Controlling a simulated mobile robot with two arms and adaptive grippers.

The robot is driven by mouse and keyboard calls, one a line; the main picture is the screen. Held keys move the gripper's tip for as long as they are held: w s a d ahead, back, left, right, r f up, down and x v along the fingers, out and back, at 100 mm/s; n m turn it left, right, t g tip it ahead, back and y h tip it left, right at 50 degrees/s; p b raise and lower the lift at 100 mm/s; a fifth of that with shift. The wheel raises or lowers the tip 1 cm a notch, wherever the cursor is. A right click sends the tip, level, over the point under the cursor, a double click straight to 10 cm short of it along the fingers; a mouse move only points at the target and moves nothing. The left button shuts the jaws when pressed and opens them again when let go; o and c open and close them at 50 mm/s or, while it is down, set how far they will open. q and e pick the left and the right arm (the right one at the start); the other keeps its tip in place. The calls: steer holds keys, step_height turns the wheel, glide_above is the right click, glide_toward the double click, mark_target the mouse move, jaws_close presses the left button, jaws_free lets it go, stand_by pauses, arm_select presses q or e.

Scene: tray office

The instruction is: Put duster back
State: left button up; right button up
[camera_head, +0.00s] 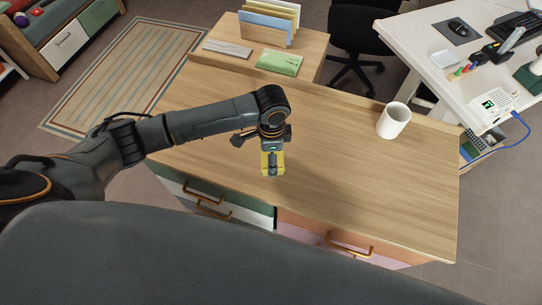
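A small yellow and grey block (266,169), which looks like the duster, is at the fingertips of my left gripper (272,157), over the front middle of the wooden desk (345,190). The gripper points down, and a grey finger covers the middle of the block, with yellow showing on both sides. I cannot tell whether the fingers are closed on it or only around it, nor whether it touches the desk top. My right gripper is not in view.
A white mug (393,120) stands on the desk's right side. A raised shelf (225,68) at the back holds a file rack (266,27), a green packet (279,63) and a grey flat item (227,49). Drawers (325,235) are below the front edge. The desk's right middle is clear.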

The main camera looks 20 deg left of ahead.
arm_select(q)
steer(key=shift+w+a+f, duration=0.2)
steer(key=shift+w+f, duration=0.3)
steer(key=shift+f, duration=0.15)
steer(key=shift+w+a+f+p, duration=0.1)
steer(key=shift+w+f+p, duration=0.1)
steer(key=shift+f, duration=0.75)
steer(key=shift+w+a+f+p, duration=0.1)
steer(key=shift+f+p, duration=0.05)
steer(key=shift+f, duration=0.8)
steer(key=shift+s, duration=0.1)
steer(key=o, duration=0.8)
steer(key=shift+f, duration=0.1)
steer(key=shift+c, duration=0.2)
step_height(320, 180, up, 12)
steer(key=shift+r+b, duration=0.15)
steer(key=shift+b, duration=0.4)
